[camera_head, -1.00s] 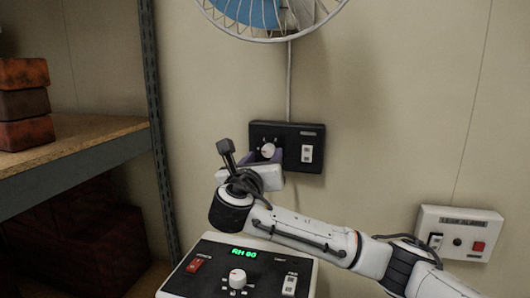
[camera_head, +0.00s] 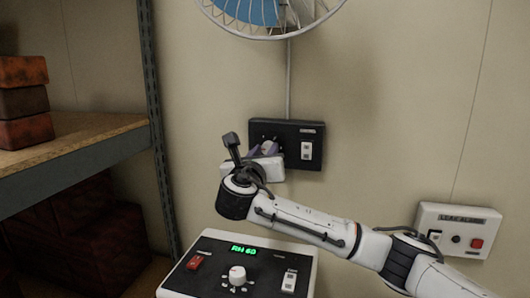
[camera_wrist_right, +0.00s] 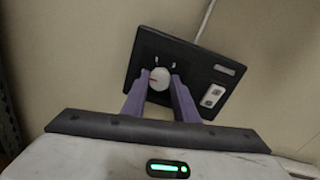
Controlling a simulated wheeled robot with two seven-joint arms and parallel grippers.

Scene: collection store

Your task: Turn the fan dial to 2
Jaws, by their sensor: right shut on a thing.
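The fan's control box (camera_head: 287,131) is a black panel on the wall below the fan (camera_head: 262,12). It carries a round white dial and, to the right, a white switch (camera_head: 306,150). My right gripper (camera_head: 267,148) reaches up to the box from the lower right. Its two purple fingers (camera_wrist_right: 160,88) are shut on the dial, one at each side. My left gripper is not in view.
A white humidifier-like unit (camera_head: 215,278) with a green display, red switch and dial stands below my right arm. A wall box with a red button (camera_head: 477,243) is at the right. A shelf (camera_head: 90,143) with reddish boxes (camera_head: 24,103) fills the left.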

